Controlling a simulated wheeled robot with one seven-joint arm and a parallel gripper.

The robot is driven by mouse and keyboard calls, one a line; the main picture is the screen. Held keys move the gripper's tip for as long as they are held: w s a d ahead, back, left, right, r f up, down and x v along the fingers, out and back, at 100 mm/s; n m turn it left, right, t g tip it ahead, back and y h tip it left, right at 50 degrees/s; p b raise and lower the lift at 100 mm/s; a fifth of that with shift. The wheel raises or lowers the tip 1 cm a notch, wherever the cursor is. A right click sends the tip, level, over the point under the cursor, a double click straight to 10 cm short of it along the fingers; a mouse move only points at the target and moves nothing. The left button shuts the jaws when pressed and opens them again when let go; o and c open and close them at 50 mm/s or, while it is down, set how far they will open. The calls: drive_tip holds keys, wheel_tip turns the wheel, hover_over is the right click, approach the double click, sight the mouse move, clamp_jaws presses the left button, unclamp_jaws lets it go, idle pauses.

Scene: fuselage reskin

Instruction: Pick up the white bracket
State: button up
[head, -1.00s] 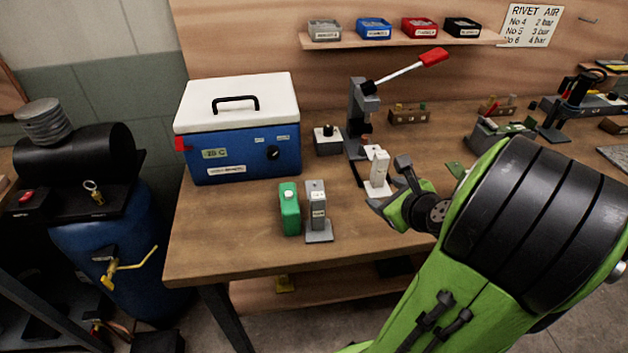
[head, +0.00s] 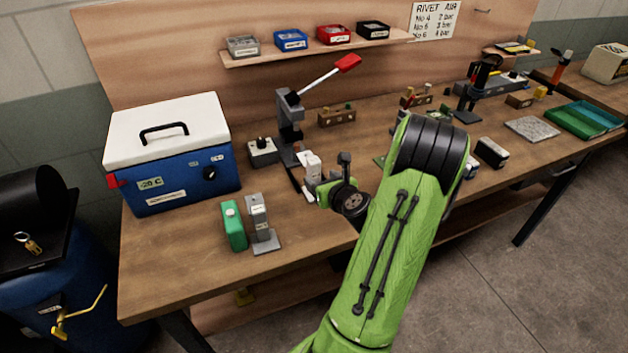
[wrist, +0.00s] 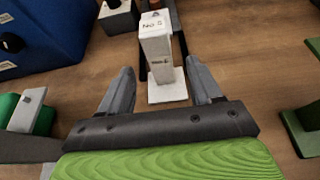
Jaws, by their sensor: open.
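The white bracket (head: 313,167) stands upright on the workbench, just in front of the lever press (head: 288,125). In the wrist view the white bracket (wrist: 156,50) has a flat base plate and a top label that seems to read "No 5". My gripper (head: 325,193) is beside it in the head view, partly hidden by my own wrist. In the wrist view my gripper (wrist: 161,78) is open, with one grey finger on each side of the bracket's lower part. Gaps show between the fingers and the bracket. I cannot tell whether anything touches.
A blue cool box (head: 180,165) with a white lid stands at the left. A green block (head: 234,226) and a grey bracket (head: 260,222) stand near the front edge. A small box with a black knob (head: 262,152) is beside the press.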

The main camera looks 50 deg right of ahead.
sight(316, 175)
drive_tip(key=x, duration=0.5)
drive_tip(key=shift+w+d+f, duration=0.1)
drive_tip(key=shift+w+d, duration=0.05)
drive_tip(key=shift+w, duration=0.25)
drive_tip(key=shift+s, duration=0.1)
clamp_jaws()
